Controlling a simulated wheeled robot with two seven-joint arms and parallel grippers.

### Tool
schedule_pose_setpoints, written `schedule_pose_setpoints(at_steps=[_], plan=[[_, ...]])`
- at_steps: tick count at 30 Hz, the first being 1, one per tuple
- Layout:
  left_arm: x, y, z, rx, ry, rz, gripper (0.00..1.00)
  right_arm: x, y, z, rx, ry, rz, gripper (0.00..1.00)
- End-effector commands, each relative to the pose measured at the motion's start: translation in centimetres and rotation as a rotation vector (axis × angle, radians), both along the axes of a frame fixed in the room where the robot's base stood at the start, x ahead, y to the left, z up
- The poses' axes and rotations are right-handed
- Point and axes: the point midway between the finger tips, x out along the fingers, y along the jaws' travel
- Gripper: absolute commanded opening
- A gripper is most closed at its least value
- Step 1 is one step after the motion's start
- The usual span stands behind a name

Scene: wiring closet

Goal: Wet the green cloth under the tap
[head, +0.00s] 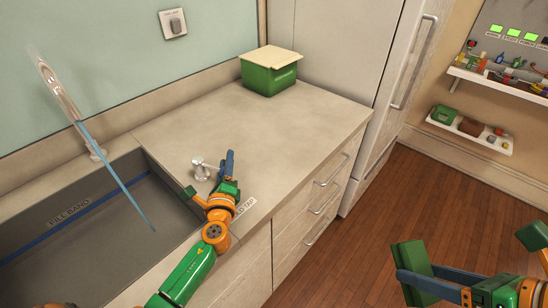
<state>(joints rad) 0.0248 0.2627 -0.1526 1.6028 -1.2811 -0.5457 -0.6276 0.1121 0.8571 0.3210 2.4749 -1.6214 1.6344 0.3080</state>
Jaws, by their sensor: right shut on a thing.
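The green cloth (411,272) appears as a green slab at the fingers of my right gripper (432,279), which is shut on it, low at the right over the floor. The metal tap (62,90) stands at the sink's back edge on the left. A thin blue stream of water (118,182) runs from its spout into the grey sink (95,240). A pale tap handle (201,171) stands on the counter right of the sink. My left gripper (211,172) is open beside the handle; whether it touches it I cannot tell.
A green box with a beige lid (268,71) stands at the counter's (270,125) back corner. Drawers with bar handles (325,200) line the counter front. Shelves of small items (497,85) hang at the far right. Wooden floor (385,220) is clear between.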

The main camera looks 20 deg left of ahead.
Motion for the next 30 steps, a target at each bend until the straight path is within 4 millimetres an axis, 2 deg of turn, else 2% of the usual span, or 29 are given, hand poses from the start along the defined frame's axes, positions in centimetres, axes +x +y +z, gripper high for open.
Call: schedule_pose_setpoints(at_steps=[1, 3, 14, 17, 24, 30], plan=[[0.0, 0.0, -0.1, -0.002, 0.002, -0.001, 0.5, 0.0, 0.0, 0.0, 0.0, 0.0, 0.0, 0.17], [0.0, 0.0, -0.1, -0.001, 0.001, 0.0, 0.69, 0.0, 0.0, 0.0, 0.0, 0.0, 0.0, 0.17], [-0.4, -0.2, -0.1, 0.0, 0.001, -0.001, 0.69, 0.0, 0.0, -0.1, 0.0, 0.0, 0.0, 0.17], [-1.8, -0.8, -0.2, -0.002, 0.002, -0.001, 0.69, 0.0, 0.0, -0.2, 0.0, 0.0, 0.0, 0.17], [-7.0, -2.9, -0.4, -0.004, 0.002, 0.0, 0.69, 0.0, 0.0, -1.2, 0.0, 0.0, 0.0, 0.17], [-10.1, -4.2, -0.4, -0.002, 0.003, 0.0, 0.69, 0.0, 0.0, -2.2, 0.0, 0.0, 0.0, 0.17]])
